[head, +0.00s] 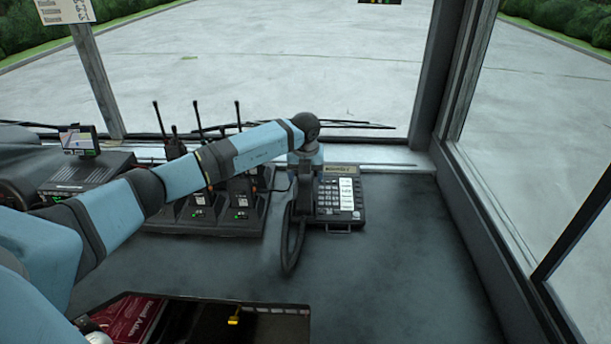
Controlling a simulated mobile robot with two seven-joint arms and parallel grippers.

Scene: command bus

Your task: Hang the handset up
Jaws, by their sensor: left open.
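A black desk phone (348,213) with a keypad and a column of pale labels sits on the dark counter below the windscreen. A dark, upright shape at its left side, over the cradle area, looks like the handset (301,203); the gripper and wrist hide much of it. A dark cord (287,258) loops down from there onto the counter. My left gripper (304,184) points down right above the handset, at the phone's left edge. It is open; whether its fingers touch the handset cannot be told. My right gripper is not in view.
Several radios in a charger rack (240,214) stand left of the phone, partly behind my left arm. A small screen (77,140) on a dark box is at far left. An open recess (262,325) with a red booklet lies in front. The counter right of the phone is clear.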

